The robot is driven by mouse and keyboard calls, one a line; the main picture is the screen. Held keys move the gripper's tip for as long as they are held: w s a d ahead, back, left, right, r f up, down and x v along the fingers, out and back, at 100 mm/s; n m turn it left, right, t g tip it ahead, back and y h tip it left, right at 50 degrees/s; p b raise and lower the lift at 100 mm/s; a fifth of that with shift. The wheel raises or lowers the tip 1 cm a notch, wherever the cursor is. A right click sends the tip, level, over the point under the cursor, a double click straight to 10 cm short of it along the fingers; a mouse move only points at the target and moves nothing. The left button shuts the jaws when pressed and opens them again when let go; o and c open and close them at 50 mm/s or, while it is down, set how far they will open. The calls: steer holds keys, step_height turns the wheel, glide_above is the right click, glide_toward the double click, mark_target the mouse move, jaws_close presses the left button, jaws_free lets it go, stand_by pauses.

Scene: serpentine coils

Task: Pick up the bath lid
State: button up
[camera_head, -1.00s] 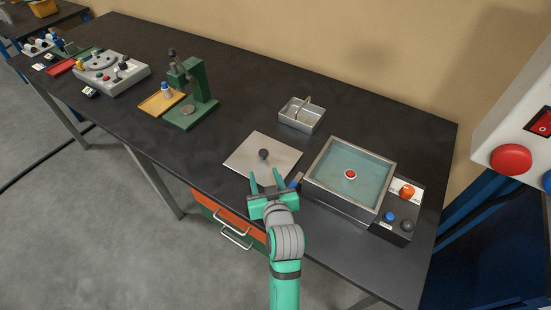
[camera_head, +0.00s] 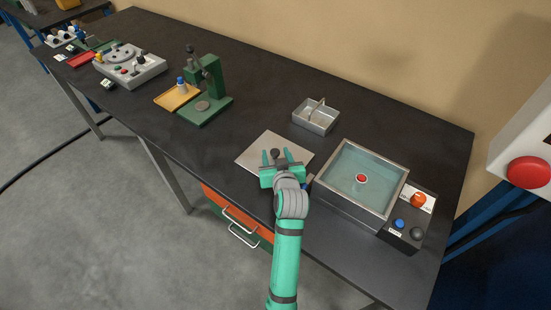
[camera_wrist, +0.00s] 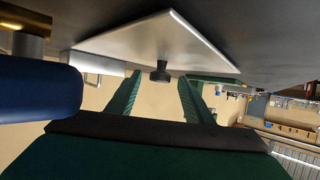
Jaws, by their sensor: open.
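The bath lid (camera_head: 256,153) is a flat, light grey square plate with a dark round knob (camera_head: 275,154). It lies on the black bench to the left of the water bath (camera_head: 317,190). My gripper (camera_head: 276,157) is open, with its green fingers at either side of the knob in the head view. In the wrist view the lid (camera_wrist: 150,40) spans the top, and its knob (camera_wrist: 160,72) shows between and beyond the two green fingertips (camera_wrist: 160,82). I cannot tell whether the fingers touch the knob.
The water bath holds a red-topped float (camera_head: 361,179), and a control box (camera_head: 409,232) with knobs stands at its right. A metal basket (camera_head: 315,117) is behind the lid. A green press (camera_head: 211,88) stands further left.

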mark_target(274, 144)
steer(key=shift+x, duration=1.15)
jaws_close()
steer(key=shift+r, duration=0.15)
